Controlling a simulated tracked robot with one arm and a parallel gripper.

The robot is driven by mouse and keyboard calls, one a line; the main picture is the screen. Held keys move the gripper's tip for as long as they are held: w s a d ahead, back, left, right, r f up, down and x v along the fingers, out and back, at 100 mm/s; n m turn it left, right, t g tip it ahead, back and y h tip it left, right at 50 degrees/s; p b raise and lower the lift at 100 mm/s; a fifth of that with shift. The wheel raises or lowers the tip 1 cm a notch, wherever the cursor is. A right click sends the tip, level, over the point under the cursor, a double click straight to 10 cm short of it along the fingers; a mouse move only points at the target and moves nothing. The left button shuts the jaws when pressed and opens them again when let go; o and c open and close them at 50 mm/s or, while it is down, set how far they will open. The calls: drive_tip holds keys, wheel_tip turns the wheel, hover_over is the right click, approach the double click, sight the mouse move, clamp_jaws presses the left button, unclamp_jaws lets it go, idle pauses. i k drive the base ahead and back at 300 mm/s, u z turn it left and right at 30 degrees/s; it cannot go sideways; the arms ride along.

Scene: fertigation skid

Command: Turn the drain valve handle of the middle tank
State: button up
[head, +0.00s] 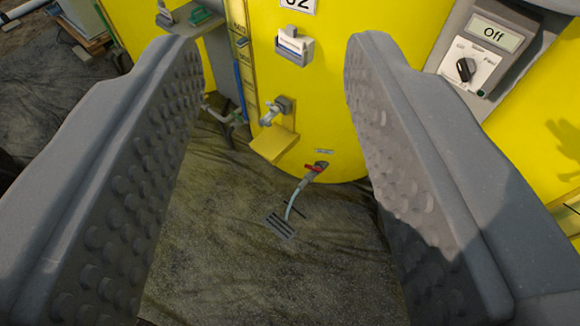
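The middle tank (335,85) is yellow, with a plate ending in "02" at its top edge in view. Its drain valve has a red handle (313,169) low on the tank, on a grey fitting. A pale hose (293,203) runs from the valve down to a small floor grate (281,224). My gripper (275,50) is wide open, with its two grey studded fingers at the left and right of the picture. The valve shows between the fingers, beyond them, and neither finger touches it. Nothing is held.
A metal tap (271,112) sits above a yellow ledge (274,144) on the tank, left of the drain valve. A grey control box (480,60) reading "Off", with a black knob, stands at upper right. Dark ground sheeting (255,280) is mostly clear in front.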

sight(313, 169)
drive_tip(key=u, duration=0.3)
drive_tip(key=i, duration=1)
drive_tip(key=z, duration=0.05)
